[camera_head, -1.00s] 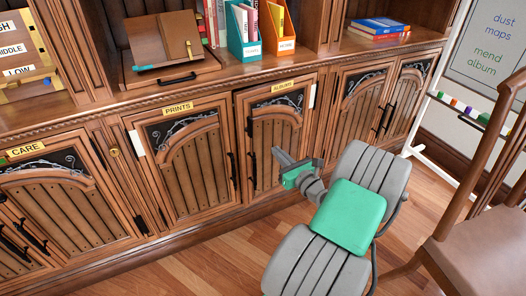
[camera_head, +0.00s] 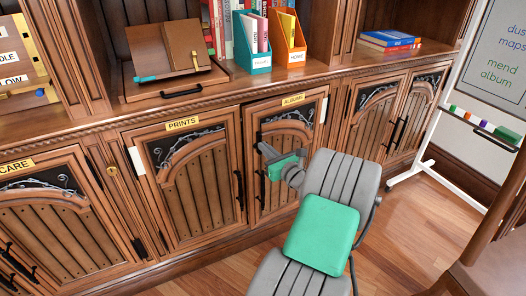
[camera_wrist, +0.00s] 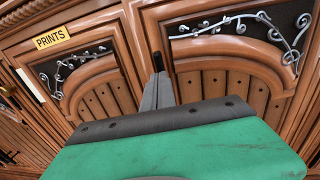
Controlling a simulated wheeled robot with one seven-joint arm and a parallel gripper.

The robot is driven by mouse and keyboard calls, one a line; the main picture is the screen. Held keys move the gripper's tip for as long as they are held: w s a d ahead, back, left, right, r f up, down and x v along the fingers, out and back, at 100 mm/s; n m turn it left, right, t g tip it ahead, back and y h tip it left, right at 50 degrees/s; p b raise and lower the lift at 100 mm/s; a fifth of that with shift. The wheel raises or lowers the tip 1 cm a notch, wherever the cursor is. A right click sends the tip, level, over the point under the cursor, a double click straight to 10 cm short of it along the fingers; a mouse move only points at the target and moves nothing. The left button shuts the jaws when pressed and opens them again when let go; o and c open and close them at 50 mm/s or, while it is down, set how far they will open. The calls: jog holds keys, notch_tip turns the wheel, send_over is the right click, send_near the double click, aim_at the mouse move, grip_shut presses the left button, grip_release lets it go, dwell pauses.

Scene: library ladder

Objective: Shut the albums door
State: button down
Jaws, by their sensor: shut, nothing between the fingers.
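The albums door (camera_head: 284,135), a brown panelled door with a dark scrollwork top and a yellow label (camera_head: 293,99), is right of the prints door in the head view. It looks almost flush with the cabinet; I cannot tell whether a small gap is left at its left edge. Its dark upright handle (camera_head: 261,190) is on the left side. My gripper (camera_head: 264,150) is shut and empty in front of the door's upper left part. Its grey fingers (camera_wrist: 157,92) point at the door in the wrist view; contact is unclear. My gripper hides part of the panel.
The prints door (camera_head: 190,170) is shut on the left. The shelf above holds a teal file box (camera_head: 254,55), an orange file box (camera_head: 288,45) and stacked books (camera_head: 390,40). A white-framed board (camera_head: 490,60) and a brown chair (camera_head: 490,270) stand at the right.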

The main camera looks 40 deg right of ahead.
aim_at(258, 141)
jog(key=w+p, duration=0.2)
jog(key=w, duration=0.1)
jog(key=shift+w+d+r, duration=0.15)
jog(key=shift+w+d, duration=0.05)
jog(key=shift+w, duration=0.1)
jog(key=shift+w+r, duration=0.1)
jog(key=shift+w, duration=0.15)
